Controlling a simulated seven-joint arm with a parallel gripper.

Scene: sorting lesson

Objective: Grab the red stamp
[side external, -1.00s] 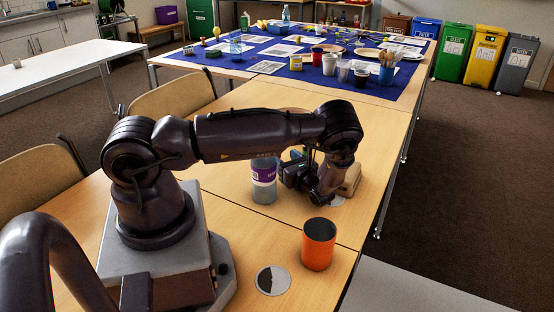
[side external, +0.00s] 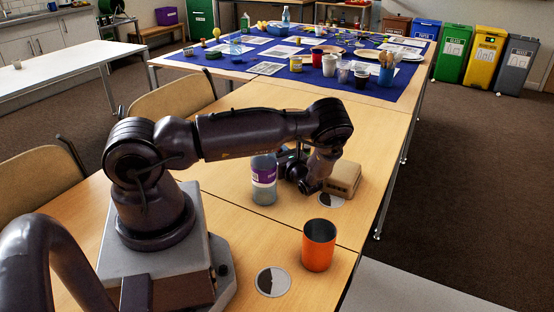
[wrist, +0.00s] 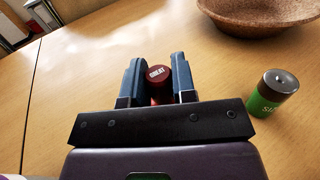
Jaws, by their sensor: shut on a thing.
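The red stamp (wrist: 157,74) shows in the wrist view, with a white label reading "GREAT" on its round top. It sits between the two blue-grey fingers of my gripper (wrist: 156,61), which are shut on it. The lower part of the stamp is hidden by the gripper. In the side external view my gripper (side external: 303,185) is low over the near table, between the purple-labelled bottle and the beige box. The stamp cannot be made out there.
A grey bottle with a purple label (side external: 264,180) stands left of my gripper, a beige box (side external: 344,178) right. An orange cup (side external: 319,246) stands nearer the camera. The wrist view shows a green battery (wrist: 272,93) and a cork bowl (wrist: 258,14).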

